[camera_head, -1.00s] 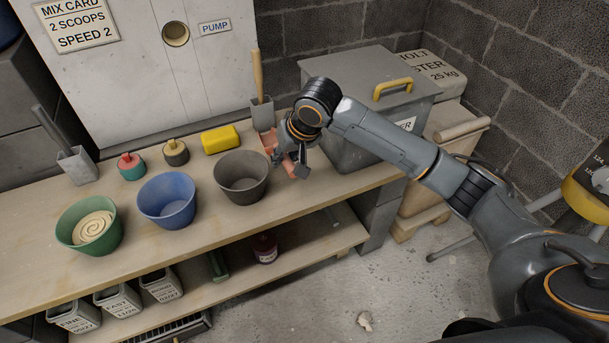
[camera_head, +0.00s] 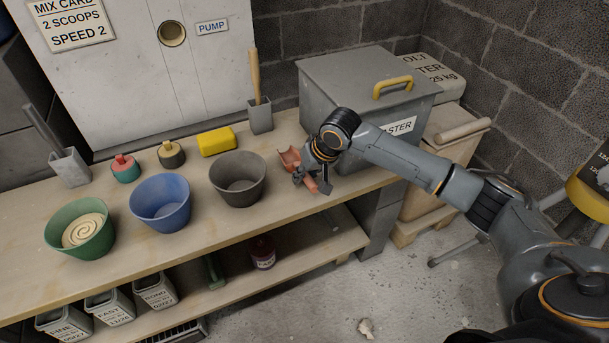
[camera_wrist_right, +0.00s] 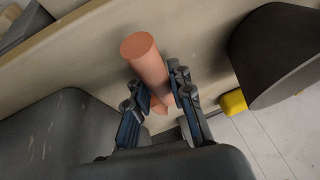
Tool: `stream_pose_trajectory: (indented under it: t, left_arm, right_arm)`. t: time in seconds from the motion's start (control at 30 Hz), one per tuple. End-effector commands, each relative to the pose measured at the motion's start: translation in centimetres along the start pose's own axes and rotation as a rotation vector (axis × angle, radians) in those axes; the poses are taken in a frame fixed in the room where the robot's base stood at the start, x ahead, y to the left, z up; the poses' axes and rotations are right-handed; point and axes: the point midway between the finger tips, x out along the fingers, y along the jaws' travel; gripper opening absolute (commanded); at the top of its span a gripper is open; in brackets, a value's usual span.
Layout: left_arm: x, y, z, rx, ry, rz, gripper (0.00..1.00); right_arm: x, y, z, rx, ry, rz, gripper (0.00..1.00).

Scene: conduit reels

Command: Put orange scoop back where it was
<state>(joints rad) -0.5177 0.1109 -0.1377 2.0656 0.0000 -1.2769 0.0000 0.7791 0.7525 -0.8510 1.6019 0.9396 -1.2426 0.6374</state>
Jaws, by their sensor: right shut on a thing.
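The orange scoop (camera_head: 289,158) is at the right part of the bench, its open end pointing to the back left and its handle toward the front edge. My right gripper (camera_head: 313,178) is shut on its handle, just above the bench top and right of the dark grey bucket. I cannot tell whether the scoop touches the bench. My left gripper is not in view.
The dark grey bucket (camera_head: 238,180), blue bucket (camera_head: 160,203) and green bucket (camera_head: 80,229) line the bench (camera_head: 115,192). A grey lidded bin (camera_head: 345,80) stands close behind my right gripper. A grey holder with a wooden handle (camera_head: 260,117) and a yellow block (camera_head: 216,141) stand behind.

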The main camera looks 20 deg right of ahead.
Motion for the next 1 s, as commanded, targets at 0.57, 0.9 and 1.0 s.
stream_pose_trajectory:
  t: [0.57,0.9,1.0]
  left_arm:
    - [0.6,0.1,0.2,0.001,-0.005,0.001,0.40]
    - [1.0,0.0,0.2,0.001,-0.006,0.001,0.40]
    - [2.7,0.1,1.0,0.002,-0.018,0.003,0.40]
  right_arm:
    - [0.2,0.0,0.1,0.000,0.000,0.000,0.44]
    - [-1.8,-0.1,-0.1,-0.002,0.001,0.000,0.44]
    - [-4.0,0.0,-0.2,-0.002,0.001,0.001,0.44]
